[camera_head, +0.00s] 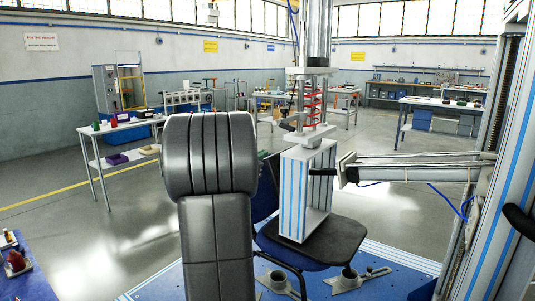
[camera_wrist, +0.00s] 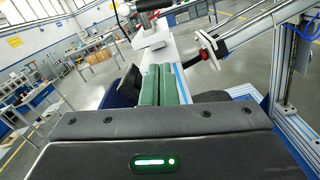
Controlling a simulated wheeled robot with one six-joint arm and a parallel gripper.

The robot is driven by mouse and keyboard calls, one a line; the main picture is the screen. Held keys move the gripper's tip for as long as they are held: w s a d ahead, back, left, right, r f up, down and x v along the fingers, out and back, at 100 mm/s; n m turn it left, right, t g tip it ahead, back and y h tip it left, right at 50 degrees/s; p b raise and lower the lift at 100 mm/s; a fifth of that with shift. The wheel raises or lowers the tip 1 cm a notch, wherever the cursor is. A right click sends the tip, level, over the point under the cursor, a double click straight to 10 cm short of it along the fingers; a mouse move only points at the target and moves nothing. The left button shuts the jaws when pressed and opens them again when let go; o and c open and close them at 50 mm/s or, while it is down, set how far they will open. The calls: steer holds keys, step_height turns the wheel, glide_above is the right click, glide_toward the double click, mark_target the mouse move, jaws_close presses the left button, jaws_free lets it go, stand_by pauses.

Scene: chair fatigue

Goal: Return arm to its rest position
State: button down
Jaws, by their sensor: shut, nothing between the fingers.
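My arm, grey and black, stands upright in the middle foreground of the head view and hides most of my gripper there. In the wrist view my gripper (camera_wrist: 160,72) shows as two green fingers side by side, shut and empty. The chair has a dark seat (camera_head: 343,243) and a blue backrest (camera_head: 265,198), partly hidden by my arm. The backrest also shows in the wrist view (camera_wrist: 122,88), left of the fingers. An aluminium block (camera_head: 308,195) stands on the seat under a vertical press (camera_head: 311,105) with a red spring. I cannot tell whether the fingers touch the chair.
A horizontal rig arm (camera_head: 415,168) reaches in from the right post (camera_head: 497,150) towards the block. The chair stands on a blue platform (camera_head: 385,284). A table with coloured parts (camera_head: 125,131) stands at the left. Floor is clear between the rig and the back workbenches.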

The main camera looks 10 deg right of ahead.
steer(key=shift+s+a, duration=0.1)
steer(key=shift+a, duration=0.05)
steer(key=f+p+x, duration=0.1)
steer(key=p+x, duration=0.1)
steer(key=x, duration=0.8)
steer(key=w+a+r+m+g+p, duration=0.1)
steer(key=w+a+r+m+p, duration=0.2)
steer(key=m+p, duration=1)
steer(key=shift+w+m+p, duration=0.4)
steer(key=shift+w+p, duration=0.1)
steer(key=shift+w, duration=0.2)
steer(key=shift+a, duration=0.2)
steer(key=shift+f+b, duration=0.1)
steer(key=shift+b, duration=0.25)
